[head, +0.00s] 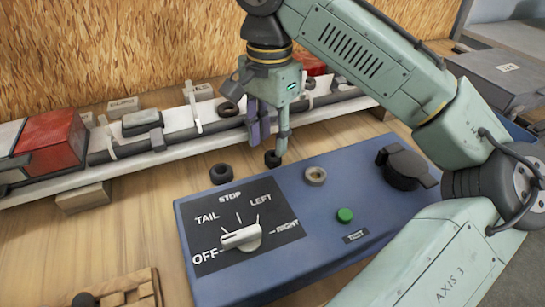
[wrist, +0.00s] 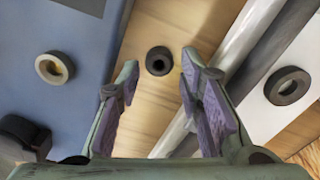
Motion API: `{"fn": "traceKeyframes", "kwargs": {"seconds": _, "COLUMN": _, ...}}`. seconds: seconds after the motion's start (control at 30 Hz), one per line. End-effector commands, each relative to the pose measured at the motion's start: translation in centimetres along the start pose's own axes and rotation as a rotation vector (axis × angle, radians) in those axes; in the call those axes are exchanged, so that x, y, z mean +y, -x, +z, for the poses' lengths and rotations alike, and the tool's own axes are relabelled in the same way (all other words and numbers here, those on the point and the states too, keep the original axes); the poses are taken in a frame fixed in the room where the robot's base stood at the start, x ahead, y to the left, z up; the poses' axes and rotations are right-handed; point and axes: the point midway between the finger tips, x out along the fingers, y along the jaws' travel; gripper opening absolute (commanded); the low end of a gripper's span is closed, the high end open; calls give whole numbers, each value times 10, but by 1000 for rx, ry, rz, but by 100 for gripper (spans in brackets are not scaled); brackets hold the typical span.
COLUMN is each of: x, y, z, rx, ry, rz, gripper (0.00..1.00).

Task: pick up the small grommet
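A small black grommet (head: 272,158) lies flat on the wooden bench between the blue control box and the rail. It also shows in the wrist view (wrist: 159,60), on bare wood ahead of the gap between my fingers. My gripper (head: 268,144) points down just above it, open and empty, with a finger on each side of the gap. Another black ring (head: 220,174) lies on the wood by the box's back edge. A grey ring (head: 316,175) sits on the box top and a dark ring (head: 228,109) on the white rail.
The blue control box (head: 290,215) has a rotary switch (head: 241,237), a green button (head: 345,215) and a black round part (head: 404,168). The white rail (head: 110,172) with cable runs behind, carrying a red block (head: 52,142). The wood strip between them is narrow.

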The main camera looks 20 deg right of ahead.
Motion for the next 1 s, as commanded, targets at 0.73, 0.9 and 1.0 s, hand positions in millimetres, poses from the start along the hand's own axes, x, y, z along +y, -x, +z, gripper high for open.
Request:
{"fn": "traceKeyframes", "kwargs": {"seconds": 0.73, "x": 2, "y": -52, "z": -6, "rx": 1, "ry": 0, "rz": 1, "gripper": 28}}
{"fn": "traceKeyframes", "kwargs": {"seconds": 0.9, "x": 2, "y": -52, "z": -6, "rx": 1, "ry": 0, "rz": 1, "gripper": 17}}
{"fn": "traceKeyframes", "kwargs": {"seconds": 1.0, "x": 2, "y": -52, "z": -6, "rx": 1, "ry": 0, "rz": 0, "gripper": 15}}
